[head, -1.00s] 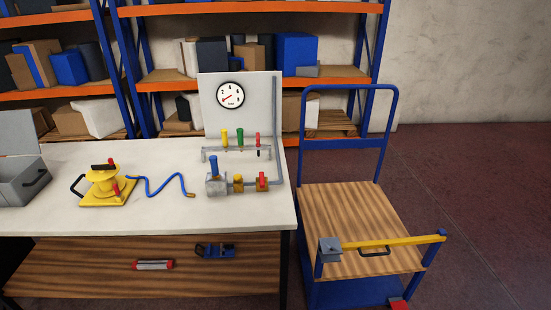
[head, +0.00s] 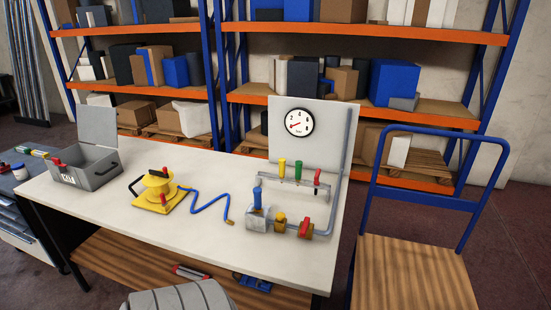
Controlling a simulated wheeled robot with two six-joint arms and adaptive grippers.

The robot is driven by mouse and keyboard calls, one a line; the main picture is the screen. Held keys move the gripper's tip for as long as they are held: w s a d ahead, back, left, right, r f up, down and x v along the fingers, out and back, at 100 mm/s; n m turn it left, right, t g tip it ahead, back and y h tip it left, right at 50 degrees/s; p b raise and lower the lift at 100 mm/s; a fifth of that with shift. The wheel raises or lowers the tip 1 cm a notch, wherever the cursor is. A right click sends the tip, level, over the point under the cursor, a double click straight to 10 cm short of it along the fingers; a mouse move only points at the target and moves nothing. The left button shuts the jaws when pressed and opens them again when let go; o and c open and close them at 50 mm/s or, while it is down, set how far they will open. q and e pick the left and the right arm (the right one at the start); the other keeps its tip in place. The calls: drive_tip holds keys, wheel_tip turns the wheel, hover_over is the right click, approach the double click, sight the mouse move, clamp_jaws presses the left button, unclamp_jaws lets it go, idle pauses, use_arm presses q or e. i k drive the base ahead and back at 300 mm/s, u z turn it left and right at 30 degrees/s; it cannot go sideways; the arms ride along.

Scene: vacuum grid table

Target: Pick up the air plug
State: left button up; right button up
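A blue hose (head: 205,204) lies in a zigzag on the white tabletop (head: 110,215). It runs from a yellow vacuum device (head: 157,193) with a black handle to a small brass-coloured end (head: 229,222), which looks like the air plug. This end lies on the tabletop, apart from the grey valve block (head: 257,219) to its right. The block has a blue lever, and brass and red fittings on its pipe. Neither of my grippers is in view.
An open grey toolbox (head: 98,164) stands at the table's left. A gauge panel (head: 337,128) with yellow, green and red-handled valves (head: 300,168) stands at the right. A blue cart (head: 412,270) is beside the table. The front middle tabletop is clear.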

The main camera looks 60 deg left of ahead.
sight(257, 191)
drive_tip(key=u, duration=0.6)
drive_tip(key=i, duration=0.8)
drive_tip(key=u, duration=0.8)
